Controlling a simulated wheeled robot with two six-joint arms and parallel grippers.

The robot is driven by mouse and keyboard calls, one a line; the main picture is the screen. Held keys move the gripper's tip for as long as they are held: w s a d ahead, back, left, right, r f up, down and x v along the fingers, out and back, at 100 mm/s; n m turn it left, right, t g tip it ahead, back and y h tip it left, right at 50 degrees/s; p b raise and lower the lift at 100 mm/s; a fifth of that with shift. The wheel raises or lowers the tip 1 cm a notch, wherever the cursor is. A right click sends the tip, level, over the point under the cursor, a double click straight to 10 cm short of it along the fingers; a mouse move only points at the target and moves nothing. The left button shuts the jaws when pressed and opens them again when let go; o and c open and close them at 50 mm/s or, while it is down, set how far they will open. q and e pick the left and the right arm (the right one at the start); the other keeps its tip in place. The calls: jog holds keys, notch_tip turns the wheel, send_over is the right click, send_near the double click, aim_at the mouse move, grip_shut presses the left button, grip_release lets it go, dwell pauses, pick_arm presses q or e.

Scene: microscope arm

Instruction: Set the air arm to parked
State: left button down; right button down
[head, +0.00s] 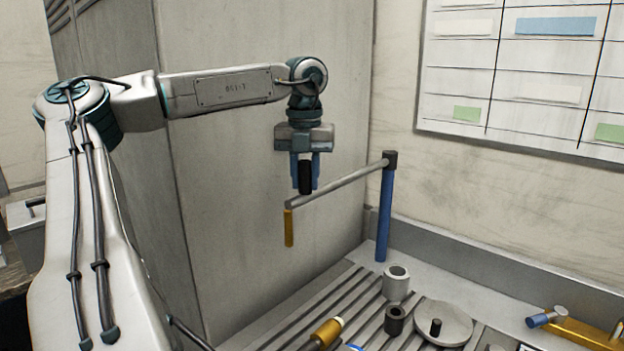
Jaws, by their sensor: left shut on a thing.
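The air arm is a grey bar (340,183) on a blue upright post (384,215) with a dark cap. The bar reaches left and toward me from the post, and a yellow piece (289,228) hangs from its free end. A black upright grip (305,178) stands near that free end. My left gripper (305,186) points straight down from above, its blue fingers shut on the black grip. The fingers partly hide the grip. My right gripper is not in view.
Below is a slatted grey bench (318,305) holding a white cup (396,282), a dark ring (395,318), a round plate with a peg (455,325) and a yellow cylinder (327,333). A yellow bar with a blue-ended piece (540,320) lies right. A wall chart (545,65) hangs behind.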

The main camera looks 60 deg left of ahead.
pick_arm(q)
jog(key=shift+f, duration=0.2)
jog(key=c, duration=1.3)
grip_release()
jog(key=shift+o, duration=0.7)
jog(key=shift+a+f, duration=0.2)
jog(key=shift+a, duration=0.25)
jog(key=shift+d+r, duration=0.15)
jog(key=shift+r, duration=0.25)
notch_tip(320, 180, up, 10)
jog(key=shift+f+b, duration=0.15)
jog(key=shift+b, duration=0.4)
jog(key=shift+a, duration=0.2)
